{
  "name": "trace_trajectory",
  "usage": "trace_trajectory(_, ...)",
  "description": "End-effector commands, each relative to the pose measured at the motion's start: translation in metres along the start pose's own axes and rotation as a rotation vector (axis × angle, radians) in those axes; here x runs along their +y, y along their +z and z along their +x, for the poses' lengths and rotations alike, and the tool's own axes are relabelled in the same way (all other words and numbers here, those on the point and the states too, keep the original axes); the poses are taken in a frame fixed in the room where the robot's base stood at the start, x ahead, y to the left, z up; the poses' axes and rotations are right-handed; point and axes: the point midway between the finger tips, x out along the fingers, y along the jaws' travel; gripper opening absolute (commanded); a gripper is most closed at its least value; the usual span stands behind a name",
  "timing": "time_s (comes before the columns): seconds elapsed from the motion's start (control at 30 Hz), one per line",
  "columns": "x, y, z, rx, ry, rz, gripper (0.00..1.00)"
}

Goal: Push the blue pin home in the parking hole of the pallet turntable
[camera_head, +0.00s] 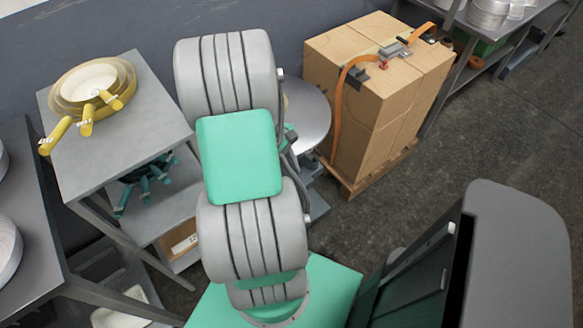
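A round grey disc (308,112), which may be the pallet turntable, shows partly behind my arm, beside the stacked boxes. A small grey base part (315,203) shows below it. The blue pin and the parking hole are not visible; my arm covers much of the disc's left side. My grey and green arm rises through the middle of the picture. My gripper's fingers cannot be seen, so its position relative to the pin is hidden.
Strapped cardboard boxes (375,85) stand on a wooden pallet (375,175) right of the disc. A grey shelf table (130,145) at left holds yellow-handled pans (88,90), with dark teal-handled pans (148,178) below. Open floor (500,130) lies at right.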

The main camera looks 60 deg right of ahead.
Motion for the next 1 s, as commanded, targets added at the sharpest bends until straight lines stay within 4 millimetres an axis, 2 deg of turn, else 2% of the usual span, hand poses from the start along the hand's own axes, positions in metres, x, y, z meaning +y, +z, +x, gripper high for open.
trace_trajectory(0.8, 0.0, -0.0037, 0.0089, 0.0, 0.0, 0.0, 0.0)
trace_trajectory(0.83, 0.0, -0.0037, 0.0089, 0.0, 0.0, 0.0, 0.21)
trace_trajectory(1.0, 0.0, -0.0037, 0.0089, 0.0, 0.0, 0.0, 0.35)
